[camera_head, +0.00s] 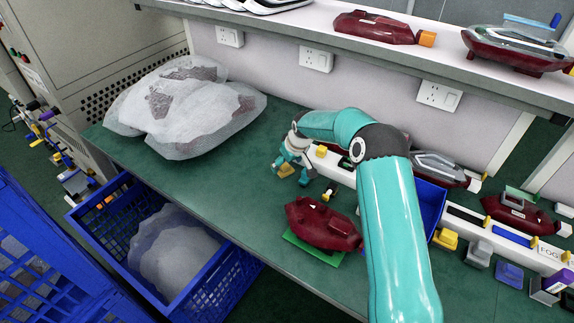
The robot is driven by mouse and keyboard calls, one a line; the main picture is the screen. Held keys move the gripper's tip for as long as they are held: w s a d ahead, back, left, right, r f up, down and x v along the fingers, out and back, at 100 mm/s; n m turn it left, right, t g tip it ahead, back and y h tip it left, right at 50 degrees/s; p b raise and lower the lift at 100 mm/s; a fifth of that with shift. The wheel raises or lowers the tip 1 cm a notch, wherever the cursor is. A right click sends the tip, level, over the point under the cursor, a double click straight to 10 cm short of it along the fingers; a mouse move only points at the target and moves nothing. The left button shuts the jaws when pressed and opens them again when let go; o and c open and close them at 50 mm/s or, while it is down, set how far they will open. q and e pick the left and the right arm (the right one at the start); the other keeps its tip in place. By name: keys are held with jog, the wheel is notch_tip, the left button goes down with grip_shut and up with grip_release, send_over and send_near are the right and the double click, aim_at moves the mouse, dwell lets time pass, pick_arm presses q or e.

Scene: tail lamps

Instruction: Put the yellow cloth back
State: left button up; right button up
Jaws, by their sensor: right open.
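My right arm, teal, reaches over the green bench from the lower right. Its gripper (291,167) points down over the middle of the bench and is open. A small yellow piece (286,170), which may be the yellow cloth, shows between and below its fingertips. I cannot tell whether the fingers touch it. Another small yellow piece (321,151) shows just right of the gripper on the white fixture. My left gripper is not in view.
A red tail lamp (322,224) lies on a green pad in front of the fixture. Wrapped lamps (185,105) lie at the bench's left. A blue crate (225,283) stands below the front edge. A blue bin (430,205) and yellow block (445,238) are right of my arm. A shelf (385,62) overhangs behind.

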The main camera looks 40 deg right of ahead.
jog(key=b+v, duration=0.1)
jog(key=v, duration=0.8)
jog(key=shift+s+r, duration=0.2)
jog(key=shift+r, duration=0.15)
